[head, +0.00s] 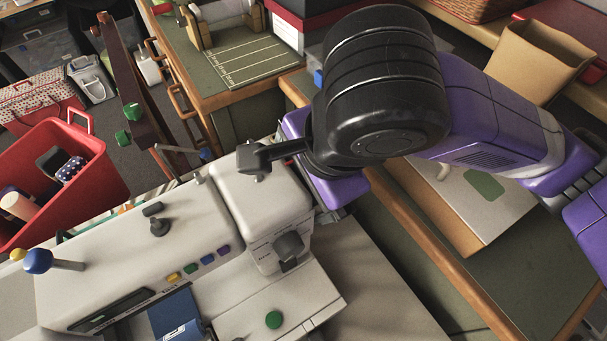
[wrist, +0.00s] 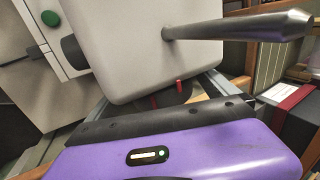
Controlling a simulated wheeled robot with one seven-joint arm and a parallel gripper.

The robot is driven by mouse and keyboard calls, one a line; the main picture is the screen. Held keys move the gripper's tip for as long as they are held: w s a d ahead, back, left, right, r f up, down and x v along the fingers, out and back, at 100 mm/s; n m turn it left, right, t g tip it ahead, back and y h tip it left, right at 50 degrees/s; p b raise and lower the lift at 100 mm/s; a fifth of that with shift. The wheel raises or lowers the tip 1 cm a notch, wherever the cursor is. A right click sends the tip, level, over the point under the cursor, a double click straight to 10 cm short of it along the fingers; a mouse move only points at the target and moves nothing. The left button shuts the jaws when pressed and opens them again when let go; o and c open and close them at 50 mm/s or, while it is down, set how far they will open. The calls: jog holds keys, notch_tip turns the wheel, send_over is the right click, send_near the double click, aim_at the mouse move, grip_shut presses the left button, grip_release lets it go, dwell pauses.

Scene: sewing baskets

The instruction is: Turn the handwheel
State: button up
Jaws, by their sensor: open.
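The white sewing machine (head: 150,235) fills the lower left of the head view, with a black dial (head: 288,246) on its right end block. In the wrist view, the end block (wrist: 125,45) carries a dark metal pin. A dark round part, which looks like the handwheel (wrist: 168,98), shows below the block with a red peg beside it; most is hidden behind my purple hand. My gripper (wrist: 155,97) is open at that end, its grey fingers apparently on either side of the dark part. I cannot tell whether they touch it.
A red basket (head: 80,175) of sewing things stands at the left. A blue-topped pin (head: 38,261) and a black spool pin (head: 158,226) stick up from the machine. A wooden-edged desk (head: 225,85) lies behind. A brown paper bag (head: 535,60) stands at upper right.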

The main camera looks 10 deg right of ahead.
jog(key=p+v, duration=0.2)
jog(key=v, duration=0.5)
jog(key=shift+s+r, duration=0.1)
jog(key=shift+r, duration=0.2)
